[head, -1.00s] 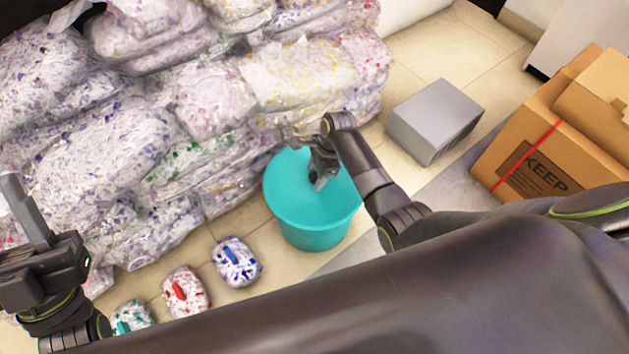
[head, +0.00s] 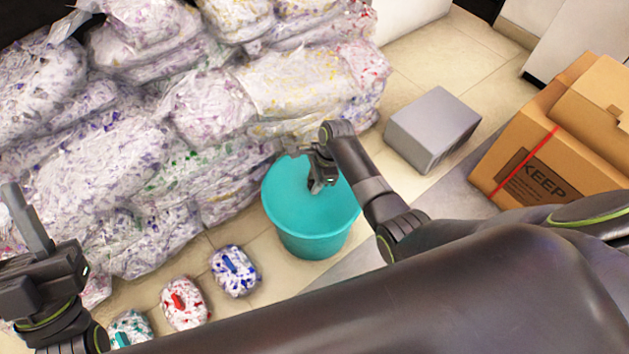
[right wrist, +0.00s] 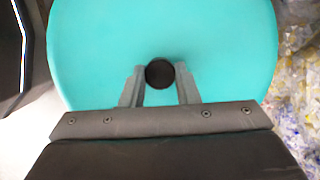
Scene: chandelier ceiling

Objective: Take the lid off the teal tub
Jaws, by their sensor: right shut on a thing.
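The teal tub (head: 312,243) stands on the tiled floor in the middle of the head view. Its flat teal lid (head: 285,205) lies across the top; it also fills much of the right wrist view (right wrist: 100,45). My right gripper (head: 315,186) reaches down over the lid. In the right wrist view its two fingers (right wrist: 160,88) flank the lid's round black knob (right wrist: 159,73) and are shut on it. I see no clear gap between lid and tub. My left gripper (head: 22,245) is at the left edge, far from the tub, with its fingers apart and empty.
Clear bags of shredded paper (head: 130,150) are piled left of and behind the tub. Small shred packs, one with a blue piece (head: 235,270) and one red (head: 184,302), lie in front. A grey box (head: 432,125) and a KEEP carton (head: 500,165) stand right.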

